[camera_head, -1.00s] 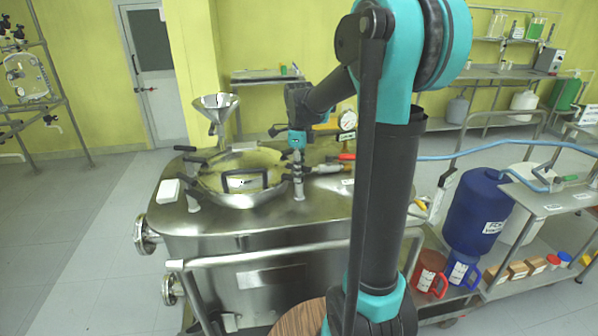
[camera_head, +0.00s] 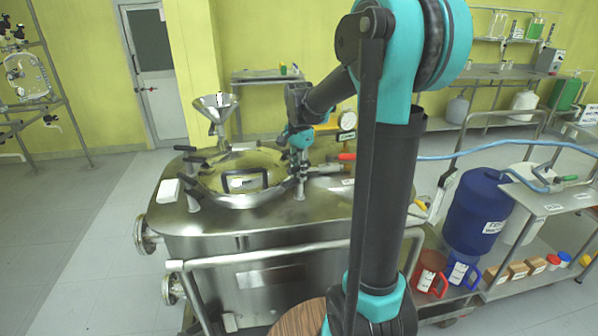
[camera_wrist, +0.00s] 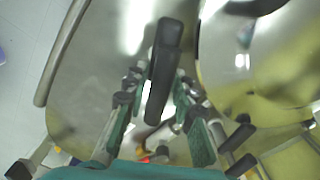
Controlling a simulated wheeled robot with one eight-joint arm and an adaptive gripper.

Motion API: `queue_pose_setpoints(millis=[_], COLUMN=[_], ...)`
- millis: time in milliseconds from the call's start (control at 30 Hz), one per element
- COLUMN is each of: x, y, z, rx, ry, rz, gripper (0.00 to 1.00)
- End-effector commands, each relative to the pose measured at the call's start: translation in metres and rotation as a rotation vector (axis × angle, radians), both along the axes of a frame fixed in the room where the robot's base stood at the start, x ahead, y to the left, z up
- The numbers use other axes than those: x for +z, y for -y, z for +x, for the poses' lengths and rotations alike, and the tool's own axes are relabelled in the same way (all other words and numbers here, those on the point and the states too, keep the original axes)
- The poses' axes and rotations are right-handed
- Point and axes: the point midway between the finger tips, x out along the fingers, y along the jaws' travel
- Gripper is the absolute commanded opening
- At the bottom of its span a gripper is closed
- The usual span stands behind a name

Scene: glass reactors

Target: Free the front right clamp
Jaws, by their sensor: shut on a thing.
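The front right clamp (camera_head: 301,190) stands at the right edge of the round lid (camera_head: 232,184) on the steel reactor. My gripper (camera_head: 301,170) is over this clamp, pointing down. In the wrist view my gripper (camera_wrist: 158,95) has its green-padded fingers on both sides of the clamp's black handle (camera_wrist: 166,50) and is shut on it. The handle's far end sticks out beyond the fingers, beside the lid rim. The gripper hides part of the clamp in the head view, so its exact seating on the rim cannot be told.
Other black-handled clamps (camera_head: 192,195) stand around the lid. A funnel (camera_head: 216,107) is behind it, and a pressure gauge (camera_head: 347,120) and red-handled valve (camera_head: 346,156) are to the right. A white box (camera_head: 168,191) lies at left. The reactor top's front is clear.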

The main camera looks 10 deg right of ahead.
Motion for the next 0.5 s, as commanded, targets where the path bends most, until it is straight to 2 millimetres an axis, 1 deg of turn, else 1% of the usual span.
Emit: queue_pose_setpoints(millis=[200, 500], x=[0.0001, 0.0001], y=[0.0, 0.0], z=[0.0001, 0.0001], rx=[0.2, 0.421], ry=[0.001, 0.001], rz=[0.001, 0.001], gripper=[0.0, 0.0])
